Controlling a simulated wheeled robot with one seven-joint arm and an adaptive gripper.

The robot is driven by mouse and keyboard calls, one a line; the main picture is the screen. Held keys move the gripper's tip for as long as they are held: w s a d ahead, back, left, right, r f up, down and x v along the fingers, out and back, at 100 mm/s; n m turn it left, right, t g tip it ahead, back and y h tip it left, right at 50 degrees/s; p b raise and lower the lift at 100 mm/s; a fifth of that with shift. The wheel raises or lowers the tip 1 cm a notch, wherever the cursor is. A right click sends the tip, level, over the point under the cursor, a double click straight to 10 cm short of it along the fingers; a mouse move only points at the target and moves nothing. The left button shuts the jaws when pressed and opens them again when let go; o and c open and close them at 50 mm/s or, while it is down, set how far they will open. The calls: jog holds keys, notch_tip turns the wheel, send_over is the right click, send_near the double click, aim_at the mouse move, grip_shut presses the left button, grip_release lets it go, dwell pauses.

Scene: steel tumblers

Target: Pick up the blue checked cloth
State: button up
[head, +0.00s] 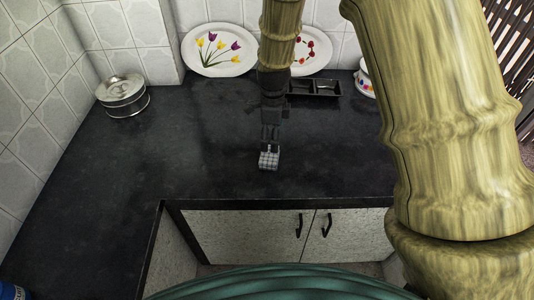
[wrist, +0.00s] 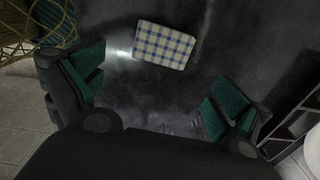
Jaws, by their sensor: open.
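The blue checked cloth (head: 269,160) is a small folded rectangle lying on the dark counter near its front edge. In the wrist view the cloth (wrist: 164,46) shows at the top middle, white with blue and yellowish lines. My gripper (head: 270,140) reaches down over the counter just behind the cloth in the head view. In the wrist view my gripper (wrist: 155,92) has its two green-padded fingers wide apart with nothing between them. The cloth lies beyond the fingertips, and no finger is seen touching it.
The dark counter (head: 140,160) is clear on the left. A round steel tin (head: 122,94) stands at the back left. A plate with tulips (head: 219,50) and another plate (head: 312,50) lean on the tiled wall. A dark divided tray (head: 316,88) lies behind my gripper.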

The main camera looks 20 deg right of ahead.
jog(key=p, duration=0.1)
send_over(269, 154)
jog(key=shift+s+d+f, duration=0.1)
jog(key=shift+s+f, duration=0.05)
jog(key=shift+f, duration=0.7)
jog(key=shift+s+d+f, duration=0.1)
jog(key=shift+s+f, duration=0.05)
jog(key=shift+f, duration=0.75)
jog(key=shift+s+d+f, duration=0.1)
jog(key=shift+s+f, duration=0.05)
jog(key=shift+f, duration=0.7)
jog(key=shift+w+a+f+p, duration=0.15)
jog(key=shift+f+p, duration=0.4)
jog(key=shift+f, duration=0.25)
jog(key=shift+w+a+f+p, duration=0.1)
jog(key=shift+w+f+p, duration=0.05)
jog(key=shift+f+p, duration=0.5)
jog(key=shift+f, duration=1.15)
jog(key=shift+c, duration=0.2)
jog(key=c, duration=0.7)
